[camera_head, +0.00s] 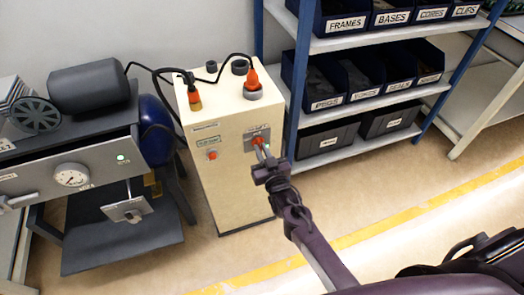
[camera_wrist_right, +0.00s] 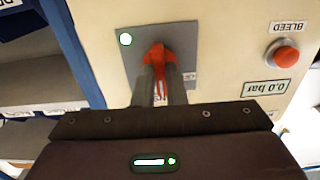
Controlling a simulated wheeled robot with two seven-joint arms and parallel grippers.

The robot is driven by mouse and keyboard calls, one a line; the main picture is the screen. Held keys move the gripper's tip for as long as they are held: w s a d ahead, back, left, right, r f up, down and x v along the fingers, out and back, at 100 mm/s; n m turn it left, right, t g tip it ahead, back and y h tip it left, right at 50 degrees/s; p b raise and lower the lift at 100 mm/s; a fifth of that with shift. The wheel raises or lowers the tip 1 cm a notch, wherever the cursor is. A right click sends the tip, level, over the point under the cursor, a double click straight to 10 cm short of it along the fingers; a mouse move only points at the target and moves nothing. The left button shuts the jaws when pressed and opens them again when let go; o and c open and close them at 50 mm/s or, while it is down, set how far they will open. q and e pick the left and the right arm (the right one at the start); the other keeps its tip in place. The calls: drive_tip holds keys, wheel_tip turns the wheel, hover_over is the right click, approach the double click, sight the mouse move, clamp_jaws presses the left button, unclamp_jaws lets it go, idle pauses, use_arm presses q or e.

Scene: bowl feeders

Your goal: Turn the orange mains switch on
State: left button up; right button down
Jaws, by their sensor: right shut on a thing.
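The orange mains switch (camera_head: 258,141) sits on a grey plate on the front of a cream cabinet (camera_head: 228,185). It also shows in the right wrist view (camera_wrist_right: 158,57), upside down there, with the fingers over its lower part. My right gripper (camera_head: 264,153) is at the switch, its two fingers closed around the orange handle; it shows in the right wrist view (camera_wrist_right: 160,82) too. The handle's exact angle is partly hidden by the fingers. My left gripper is not in view.
A red bleed button (camera_wrist_right: 286,55) and a 0.0 bar display (camera_wrist_right: 266,88) are on the same cabinet face. Orange-tipped hose fittings (camera_head: 252,80) stand on top.

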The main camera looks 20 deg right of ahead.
drive_tip(key=c, duration=1.5)
unclamp_jaws()
drive_tip(key=shift+s+d+p, duration=0.15)
drive_tip(key=shift+s+p, duration=0.15)
drive_tip(key=shift+s, duration=3.6)
